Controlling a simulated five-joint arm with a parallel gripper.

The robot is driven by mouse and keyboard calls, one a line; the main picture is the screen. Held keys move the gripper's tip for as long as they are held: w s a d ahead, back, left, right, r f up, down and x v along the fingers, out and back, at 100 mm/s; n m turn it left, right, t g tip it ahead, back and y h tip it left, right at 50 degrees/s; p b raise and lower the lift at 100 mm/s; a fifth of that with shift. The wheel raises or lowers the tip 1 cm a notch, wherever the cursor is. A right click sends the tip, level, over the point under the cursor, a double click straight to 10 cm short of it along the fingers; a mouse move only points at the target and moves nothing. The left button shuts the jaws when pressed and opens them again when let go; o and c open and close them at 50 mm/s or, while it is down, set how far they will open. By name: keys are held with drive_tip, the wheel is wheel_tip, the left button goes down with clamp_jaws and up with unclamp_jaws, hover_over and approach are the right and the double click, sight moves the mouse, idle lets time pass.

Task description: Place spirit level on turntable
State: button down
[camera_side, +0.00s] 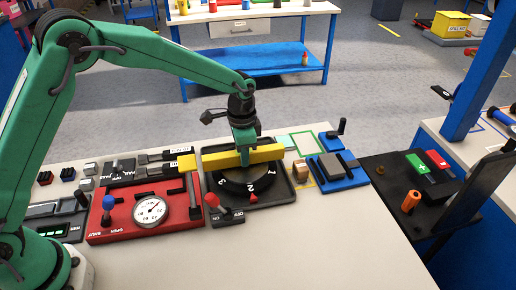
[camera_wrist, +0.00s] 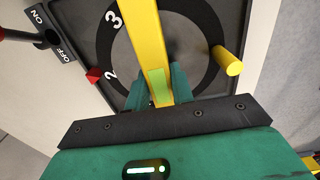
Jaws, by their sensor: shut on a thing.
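The spirit level is a long yellow bar (camera_side: 222,158) with a pale green vial window in the wrist view (camera_wrist: 158,88). My gripper (camera_side: 244,158) is shut on it near its middle and points down. The turntable is a black disc (camera_side: 247,186) with white numbers in a dark square tray. The level lies over the disc in both views, its left end reaching past the tray in the side view. I cannot tell whether it touches the disc. In the wrist view a yellow peg (camera_wrist: 228,62) stands at the disc's right edge.
A red panel (camera_side: 120,222) with a gauge and levers stands left of the turntable. A small ON/OFF switch (camera_side: 226,217) is at the tray's front. The bench front is clear.

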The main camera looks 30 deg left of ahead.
drive_tip(key=shift+f, duration=0.2)
drive_tip(key=shift+f, duration=0.1)
drive_tip(key=c, duration=1.2)
unclamp_jaws()
wheel_tip(320, 180, up, 12)
